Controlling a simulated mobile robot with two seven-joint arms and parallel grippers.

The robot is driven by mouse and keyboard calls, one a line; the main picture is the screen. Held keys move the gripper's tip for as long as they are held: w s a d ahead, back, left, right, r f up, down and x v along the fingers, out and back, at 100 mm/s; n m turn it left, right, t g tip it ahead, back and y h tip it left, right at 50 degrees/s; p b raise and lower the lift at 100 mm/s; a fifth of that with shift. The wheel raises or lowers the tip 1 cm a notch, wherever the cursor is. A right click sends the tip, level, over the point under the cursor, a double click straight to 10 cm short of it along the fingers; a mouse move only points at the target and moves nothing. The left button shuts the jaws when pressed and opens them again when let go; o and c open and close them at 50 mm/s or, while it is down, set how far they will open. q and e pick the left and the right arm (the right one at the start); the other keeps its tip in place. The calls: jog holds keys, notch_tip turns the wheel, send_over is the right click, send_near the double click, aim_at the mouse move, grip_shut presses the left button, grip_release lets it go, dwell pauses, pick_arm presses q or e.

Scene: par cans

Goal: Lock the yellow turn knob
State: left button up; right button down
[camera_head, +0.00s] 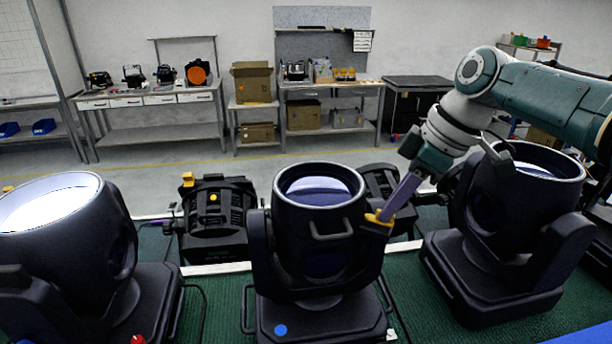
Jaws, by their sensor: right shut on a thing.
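The yellow turn knob (374,219) sits at the right side of the middle moving-head light (318,235), at its yoke arm. My right gripper (385,213) comes in from the upper right, with its purple fingers pointing down and left. Its fingertips are shut on the knob and partly cover it. The knob's exact turn angle is too small to tell. My left gripper is not in view.
Large black lights stand at the left (60,230) and right (520,220) on a green surface (220,290). A smaller black fixture (215,220) with a yellow part stands behind, between left and middle. Workbenches (150,97) line the back wall.

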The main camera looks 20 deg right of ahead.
dwell(0.3)
jog(key=c, duration=0.9)
grip_release()
jog(key=shift+c, duration=0.2)
jog(key=shift+s+d+r, duration=0.15)
jog(key=shift+r, duration=0.4)
jog(key=b+v, duration=0.2)
jog(key=v, duration=0.6)
jog(key=shift+r, duration=0.35)
jog(key=shift+s+d, duration=0.1)
